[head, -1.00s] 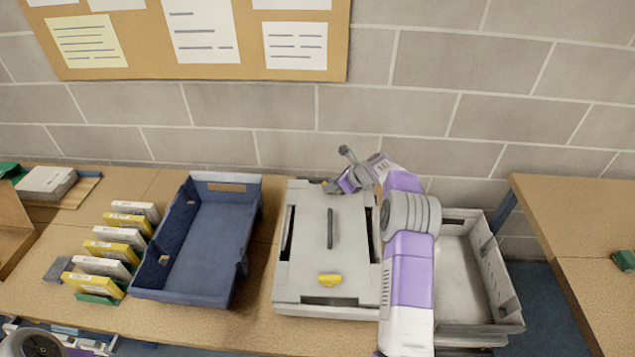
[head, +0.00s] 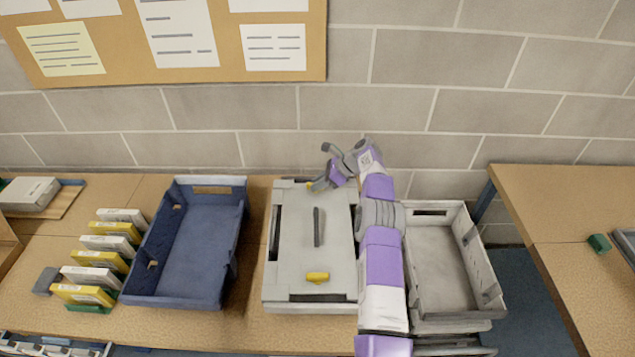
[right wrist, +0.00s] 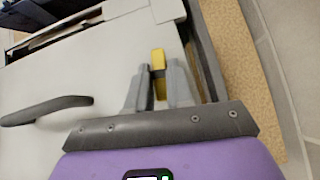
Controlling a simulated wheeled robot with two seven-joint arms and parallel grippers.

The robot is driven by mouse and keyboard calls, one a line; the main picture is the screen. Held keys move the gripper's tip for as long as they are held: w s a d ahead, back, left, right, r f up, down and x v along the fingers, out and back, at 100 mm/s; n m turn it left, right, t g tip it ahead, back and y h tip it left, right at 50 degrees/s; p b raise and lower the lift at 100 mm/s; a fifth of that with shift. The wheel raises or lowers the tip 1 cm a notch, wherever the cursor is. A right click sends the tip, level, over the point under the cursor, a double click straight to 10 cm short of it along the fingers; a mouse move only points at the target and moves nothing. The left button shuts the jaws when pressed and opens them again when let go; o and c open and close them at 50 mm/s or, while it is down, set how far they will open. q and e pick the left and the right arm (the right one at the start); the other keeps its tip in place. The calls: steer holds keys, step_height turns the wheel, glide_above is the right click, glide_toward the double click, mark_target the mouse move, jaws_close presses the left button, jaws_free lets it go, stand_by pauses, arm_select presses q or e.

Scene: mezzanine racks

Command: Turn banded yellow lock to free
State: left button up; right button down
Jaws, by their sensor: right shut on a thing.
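A grey lidded case (head: 285,245) stands on the bench with a dark handle (head: 317,227) in the middle of its lid. One yellow lock (head: 310,187) is at the far edge of the lid, largely covered by my right gripper (head: 318,184). The right wrist view shows this yellow lock (right wrist: 158,60) between the two fingers of my right gripper (right wrist: 157,84), which is shut on it. I cannot make out a band on it. A second yellow lock (head: 318,277) lies crosswise at the near edge, untouched. My left gripper is out of view.
A blue open tote (head: 190,245) stands left of the case, with a row of yellow and white upright boxes (head: 100,255) beyond it. A grey open tote (head: 440,265) stands right of my right arm. A block wall is close behind the bench.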

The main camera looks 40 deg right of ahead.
steer(key=shift+f, duration=0.1)
stand_by(0.6)
steer(key=c, duration=1.1)
jaws_free()
steer(key=shift+p+v, duration=0.4)
steer(key=shift+v, duration=3.4)
steer(key=shift+w, duration=0.1)
